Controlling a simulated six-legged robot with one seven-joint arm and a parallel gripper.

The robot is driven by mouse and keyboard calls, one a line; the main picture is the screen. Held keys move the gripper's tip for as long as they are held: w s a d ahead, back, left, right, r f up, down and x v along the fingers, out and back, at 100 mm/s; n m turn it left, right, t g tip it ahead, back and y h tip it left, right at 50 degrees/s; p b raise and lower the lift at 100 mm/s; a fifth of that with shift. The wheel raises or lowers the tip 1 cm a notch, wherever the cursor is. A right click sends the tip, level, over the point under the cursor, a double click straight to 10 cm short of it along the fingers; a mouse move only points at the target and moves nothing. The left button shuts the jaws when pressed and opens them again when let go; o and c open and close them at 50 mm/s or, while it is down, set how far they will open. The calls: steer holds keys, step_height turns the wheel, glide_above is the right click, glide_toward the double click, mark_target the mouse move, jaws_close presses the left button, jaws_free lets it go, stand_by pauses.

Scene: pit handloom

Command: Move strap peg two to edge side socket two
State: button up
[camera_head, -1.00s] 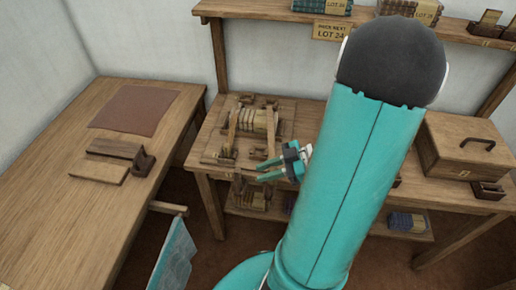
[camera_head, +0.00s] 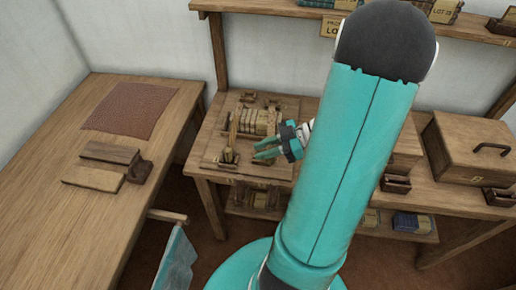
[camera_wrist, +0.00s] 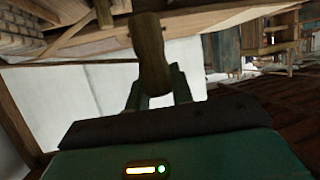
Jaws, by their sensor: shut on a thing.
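My gripper (camera_head: 266,149) is at the front right of a small wooden loom-like fixture (camera_head: 215,160) on the bench. In the head view the held peg cannot be made out clearly. An upright peg (camera_head: 233,130) stands in the fixture left of a row of pale slats (camera_head: 260,121). I cannot tell which hole is edge side socket two.
A left table (camera_head: 60,215) carries a brown mat (camera_head: 132,107), wooden blocks (camera_head: 95,178) and a small dark holder (camera_head: 139,171). A handled wooden box (camera_head: 470,150) and small holders (camera_head: 396,183) stand on the bench at right. A shelf (camera_head: 295,15) runs above.

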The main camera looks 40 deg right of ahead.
steer(key=w+d+f, duration=0.1)
steer(key=w+f, duration=0.1)
steer(key=w+d+f, duration=0.2)
steer(key=w, duration=0.1)
steer(key=w+d+f, duration=0.1)
steer(key=w+f, duration=0.1)
steer(key=f, duration=0.1)
steer(key=shift+w+d, duration=0.15)
steer(key=shift+w+d+f, duration=0.25)
steer(key=shift+f, duration=0.15)
steer(key=shift+w+f, duration=0.1)
steer(key=shift+f, duration=1.6)
steer(key=o, duration=1)
steer(key=shift+w, duration=0.1)
steer(key=shift+d, duration=0.1)
